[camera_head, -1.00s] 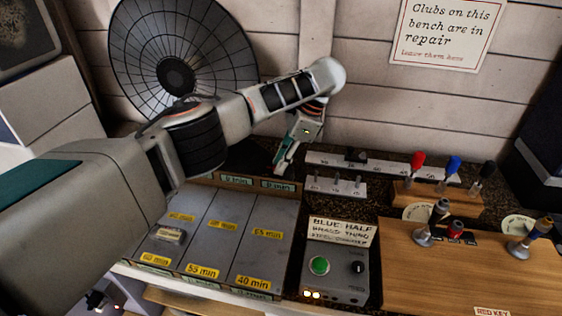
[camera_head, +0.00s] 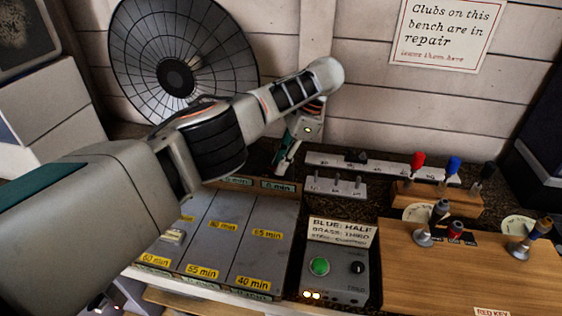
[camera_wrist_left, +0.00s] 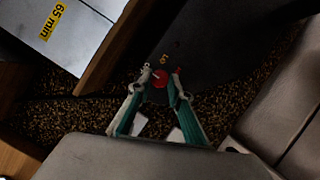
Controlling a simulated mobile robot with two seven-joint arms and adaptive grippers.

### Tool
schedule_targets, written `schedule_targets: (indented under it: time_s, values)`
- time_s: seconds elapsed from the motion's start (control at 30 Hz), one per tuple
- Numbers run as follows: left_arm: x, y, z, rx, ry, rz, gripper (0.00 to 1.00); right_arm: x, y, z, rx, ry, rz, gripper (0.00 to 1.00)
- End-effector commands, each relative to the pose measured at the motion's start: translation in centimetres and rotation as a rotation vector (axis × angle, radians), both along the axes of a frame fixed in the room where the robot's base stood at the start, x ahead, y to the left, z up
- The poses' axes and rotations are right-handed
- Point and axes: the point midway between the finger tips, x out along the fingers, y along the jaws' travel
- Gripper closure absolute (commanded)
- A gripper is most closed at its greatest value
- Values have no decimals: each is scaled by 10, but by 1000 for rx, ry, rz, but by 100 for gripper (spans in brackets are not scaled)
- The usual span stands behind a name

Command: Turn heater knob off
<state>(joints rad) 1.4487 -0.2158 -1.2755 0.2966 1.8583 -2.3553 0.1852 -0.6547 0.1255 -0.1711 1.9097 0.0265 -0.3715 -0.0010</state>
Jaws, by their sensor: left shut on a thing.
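In the left wrist view a small red knob (camera_wrist_left: 160,76) sits on a dark panel (camera_wrist_left: 205,45) with a small yellow mark beside it. My left gripper (camera_wrist_left: 163,82) has its fingertips on either side of the knob and is shut on it. In the head view my left gripper (camera_head: 283,160) reaches down at the back of the bench, behind the timer tray. The knob is hidden there, and its exact setting is too small to read. My right gripper is not in view.
A large round black grille (camera_head: 180,50) stands behind my left arm. The timer tray (camera_head: 265,210) is below the arm. A control box with a green button (camera_head: 319,266), a screwdriver rack (camera_head: 445,199) and a wooden board (camera_head: 450,275) stand to the right.

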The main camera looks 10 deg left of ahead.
Motion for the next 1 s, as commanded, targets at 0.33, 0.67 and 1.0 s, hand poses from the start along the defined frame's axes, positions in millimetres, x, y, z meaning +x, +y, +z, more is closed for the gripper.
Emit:
schedule_targets:
  time_s: [0.33,0.67,1.0]
  values:
    - [-1,0,-2,-1,3,1,63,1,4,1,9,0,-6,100]
    - [0,-1,21,-5,1,-1,63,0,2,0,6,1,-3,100]
    - [-1,-1,82,-3,1,1,63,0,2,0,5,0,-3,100]
